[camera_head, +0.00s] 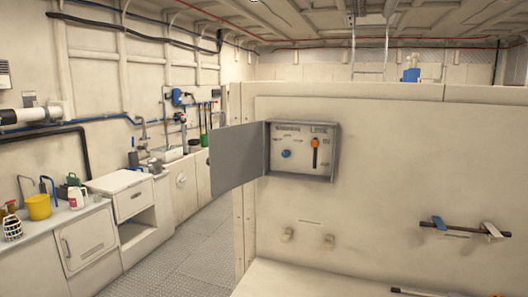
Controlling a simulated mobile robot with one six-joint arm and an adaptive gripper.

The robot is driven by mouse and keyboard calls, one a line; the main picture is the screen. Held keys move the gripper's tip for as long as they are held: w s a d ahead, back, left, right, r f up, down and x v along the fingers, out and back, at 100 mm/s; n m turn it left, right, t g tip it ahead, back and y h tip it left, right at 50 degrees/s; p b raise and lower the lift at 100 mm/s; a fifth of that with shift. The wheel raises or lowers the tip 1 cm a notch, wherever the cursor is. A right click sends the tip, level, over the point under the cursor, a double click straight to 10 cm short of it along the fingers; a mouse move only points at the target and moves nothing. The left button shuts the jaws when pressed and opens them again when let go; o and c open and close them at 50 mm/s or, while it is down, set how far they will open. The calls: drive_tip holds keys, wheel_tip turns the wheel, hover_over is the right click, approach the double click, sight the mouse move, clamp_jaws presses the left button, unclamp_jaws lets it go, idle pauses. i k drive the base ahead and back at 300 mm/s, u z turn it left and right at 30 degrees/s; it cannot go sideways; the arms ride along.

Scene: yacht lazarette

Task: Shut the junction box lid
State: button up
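The junction box (334,153) is a grey metal box mounted on the cream wall panel near the middle of the view. Its grey lid (236,157) is hinged on the left side and stands wide open, swung out to the left past the panel's edge. Inside, a pale faceplate (286,165) carries a blue knob (286,154) and an orange-topped lever (315,147) in a dark vertical slot. A small part shows at the lid's free left edge, too small to make out. My gripper is not in view.
The cream wall panel (390,185) has a rack with dark and light bars (463,229) at right and small fittings (287,235) below the box. A ledge runs along the bottom. At left are counters with a yellow bucket (39,207); the walkway floor (185,255) is clear.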

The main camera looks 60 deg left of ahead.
sight(235, 160)
drive_tip(key=z, duration=1.3)
drive_tip(key=k, duration=2.5)
drive_tip(key=u, duration=0.5)
